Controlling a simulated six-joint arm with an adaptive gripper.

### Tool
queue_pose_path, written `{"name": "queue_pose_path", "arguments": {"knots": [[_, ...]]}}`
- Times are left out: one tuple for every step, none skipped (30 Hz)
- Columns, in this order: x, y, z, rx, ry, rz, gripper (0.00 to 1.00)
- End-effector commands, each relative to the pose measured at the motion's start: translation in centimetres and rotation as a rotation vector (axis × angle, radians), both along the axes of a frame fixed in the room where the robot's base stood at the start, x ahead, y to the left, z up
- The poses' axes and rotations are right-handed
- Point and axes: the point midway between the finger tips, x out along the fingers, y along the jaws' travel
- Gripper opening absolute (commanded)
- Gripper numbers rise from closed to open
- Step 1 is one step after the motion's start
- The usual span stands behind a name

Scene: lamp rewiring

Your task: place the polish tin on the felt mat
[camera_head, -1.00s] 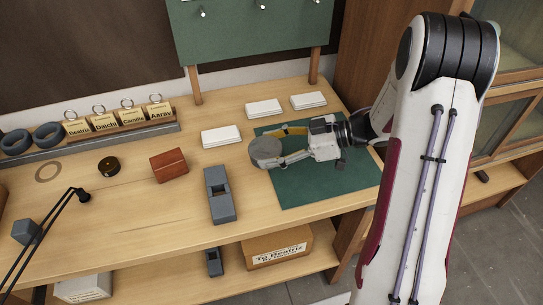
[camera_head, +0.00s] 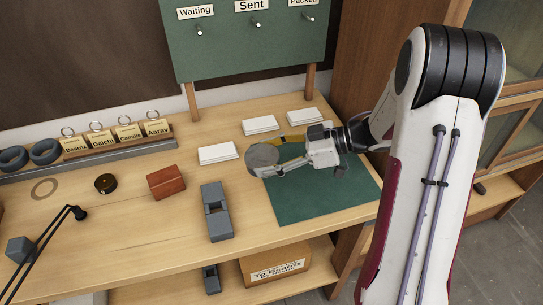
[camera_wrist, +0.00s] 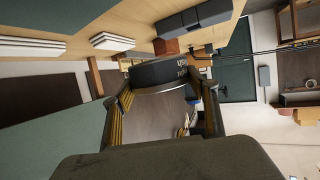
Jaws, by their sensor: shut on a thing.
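The polish tin (camera_head: 263,158) is a round, flat grey disc, held between the fingers of my gripper (camera_head: 274,160). In the wrist view the tin (camera_wrist: 160,73) shows as a dark round body with pale lettering too partial to read, between the two fingertips. The dark green felt mat (camera_head: 318,197) lies flat at the right of the bench. In the head view the tin appears over the mat's back left edge. It looks raised above the bench, though its exact height is hard to tell. My gripper and forearm hide part of the mat.
White card stacks (camera_head: 218,153) lie behind and left of the mat. A grey dispenser-like block (camera_head: 217,212) stands left of it, beside a red-brown box (camera_head: 166,182) and a small dark round item (camera_head: 105,183). The mat's front part is clear. A green board (camera_head: 245,45) stands behind.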

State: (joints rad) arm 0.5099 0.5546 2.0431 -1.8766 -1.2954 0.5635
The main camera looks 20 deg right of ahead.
Motion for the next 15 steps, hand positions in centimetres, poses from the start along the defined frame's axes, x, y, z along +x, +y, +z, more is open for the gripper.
{"name": "queue_pose_path", "arguments": {"knots": [[0.0, -0.1, 0.0, 0.001, 0.000, -0.001, 0.33], [0.0, -0.1, 0.0, 0.002, -0.001, -0.002, 0.33], [0.0, -0.2, 0.0, 0.003, 0.000, -0.005, 0.33], [0.0, -0.3, 0.0, 0.005, -0.001, -0.007, 0.33], [0.0, -0.5, 0.0, 0.006, 0.000, -0.011, 0.33], [0.0, -0.8, 0.1, 0.007, -0.001, -0.017, 0.33], [0.0, -1.1, 0.1, 0.008, -0.001, -0.023, 0.33], [0.0, -1.4, 0.1, 0.009, -0.001, -0.029, 0.33], [0.0, -1.9, 0.2, 0.010, -0.001, -0.039, 0.33], [0.0, -2.3, 0.2, 0.013, -0.001, -0.047, 0.33], [-0.1, -2.7, 0.3, 0.014, -0.001, -0.057, 0.33], [-0.2, -3.3, 0.3, 0.016, -0.001, -0.072, 0.33], [-0.2, -3.8, 0.4, 0.017, -0.001, -0.087, 0.33], [-0.3, -4.4, 0.5, 0.019, -0.002, -0.102, 0.33], [-0.5, -5.1, 0.5, 0.021, -0.002, -0.125, 0.33]]}}
